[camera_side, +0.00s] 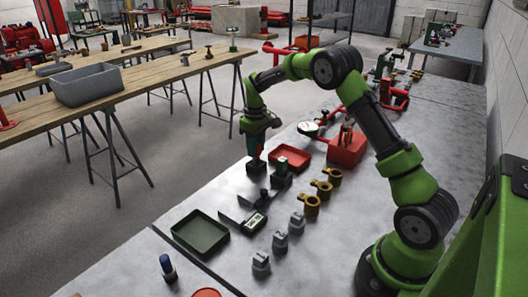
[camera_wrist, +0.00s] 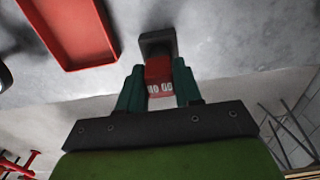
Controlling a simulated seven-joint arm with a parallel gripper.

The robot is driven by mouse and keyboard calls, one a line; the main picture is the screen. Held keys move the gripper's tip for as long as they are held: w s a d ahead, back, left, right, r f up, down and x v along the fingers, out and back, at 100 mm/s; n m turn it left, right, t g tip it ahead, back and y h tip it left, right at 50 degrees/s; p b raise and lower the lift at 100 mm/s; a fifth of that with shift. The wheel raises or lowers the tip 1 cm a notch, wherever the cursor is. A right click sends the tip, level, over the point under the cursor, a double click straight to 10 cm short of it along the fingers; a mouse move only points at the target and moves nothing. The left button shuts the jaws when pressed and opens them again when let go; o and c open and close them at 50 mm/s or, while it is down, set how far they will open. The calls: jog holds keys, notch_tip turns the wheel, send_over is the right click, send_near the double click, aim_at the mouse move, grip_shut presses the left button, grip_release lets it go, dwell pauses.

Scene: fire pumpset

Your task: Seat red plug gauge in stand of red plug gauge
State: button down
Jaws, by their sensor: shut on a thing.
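My gripper (camera_side: 258,143) points down near the far edge of the grey bench, left of the small red tray. In the wrist view its two teal fingers (camera_wrist: 160,92) are shut on the red plug gauge (camera_wrist: 160,76), whose red body carries white "NO GO" lettering. A dark block, which looks like the stand (camera_wrist: 157,42), is directly beyond the gauge; it also shows below my gripper in the side view (camera_side: 256,166). The gauge's lower end is hidden, so I cannot tell whether it is in the stand or just above it.
A dark block (camera_side: 281,176), a caliper-like tool (camera_side: 255,221), brass-coloured parts (camera_side: 321,187), grey parts (camera_side: 281,241) and a green tray (camera_side: 201,233) stand nearer. The bench edge is close.

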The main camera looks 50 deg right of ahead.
jog(key=shift+f, duration=0.65)
jog(key=shift+f, duration=0.2)
jog(key=c, duration=0.8)
grip_release()
jog(key=shift+o, duration=0.2)
jog(key=shift+r, duration=0.15)
